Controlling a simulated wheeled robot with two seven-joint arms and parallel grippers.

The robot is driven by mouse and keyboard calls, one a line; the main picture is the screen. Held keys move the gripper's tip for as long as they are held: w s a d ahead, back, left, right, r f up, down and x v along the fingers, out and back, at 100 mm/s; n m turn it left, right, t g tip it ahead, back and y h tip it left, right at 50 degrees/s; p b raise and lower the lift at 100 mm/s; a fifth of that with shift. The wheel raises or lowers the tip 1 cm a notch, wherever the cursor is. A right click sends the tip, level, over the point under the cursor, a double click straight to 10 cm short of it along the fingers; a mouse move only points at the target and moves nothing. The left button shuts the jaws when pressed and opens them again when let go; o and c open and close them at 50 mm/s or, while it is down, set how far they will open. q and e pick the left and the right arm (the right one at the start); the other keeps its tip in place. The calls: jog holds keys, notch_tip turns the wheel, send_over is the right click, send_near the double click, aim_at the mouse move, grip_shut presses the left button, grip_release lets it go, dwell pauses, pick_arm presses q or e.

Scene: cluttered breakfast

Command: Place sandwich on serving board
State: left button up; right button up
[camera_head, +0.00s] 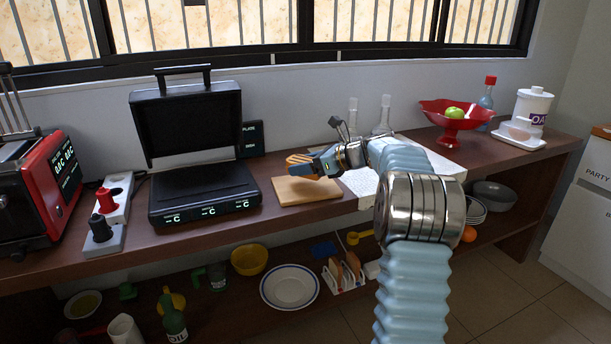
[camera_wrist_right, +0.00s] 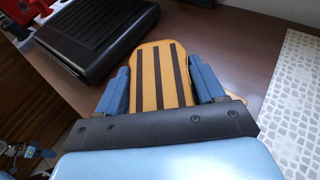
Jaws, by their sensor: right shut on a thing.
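The sandwich (camera_head: 297,158) is golden with dark grill stripes. My right gripper (camera_head: 312,166) is shut on it; in the right wrist view the blue fingers (camera_wrist_right: 162,88) press on both sides of the sandwich (camera_wrist_right: 160,65). The serving board (camera_head: 305,193) is a light wooden slab at the shelf's front edge, below the gripper. The sandwich shows over the board's back left part; a gap beneath it is hard to judge. In the right wrist view the sandwich hides nearly all of the board.
An open black grill (camera_head: 205,188) stands just left of the board. A light patterned mat (camera_head: 362,183) lies to the right, with glass bottles (camera_head: 384,112) behind. A red fruit bowl (camera_head: 455,122) stands farther right. A red toaster (camera_head: 45,185) is at far left.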

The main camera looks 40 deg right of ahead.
aim_at(305, 184)
notch_tip(305, 184, down, 4)
jog(key=shift+w+d+r, duration=0.15)
jog(key=shift+r, duration=0.05)
jog(key=shift+f+b, duration=0.15)
jog(key=shift+b, duration=0.2)
jog(key=o, duration=1.1)
jog(key=shift+c, duration=0.2)
jog(key=shift+r, duration=0.2)
jog(key=v, duration=1.2)
jog(key=shift+b, duration=0.3)
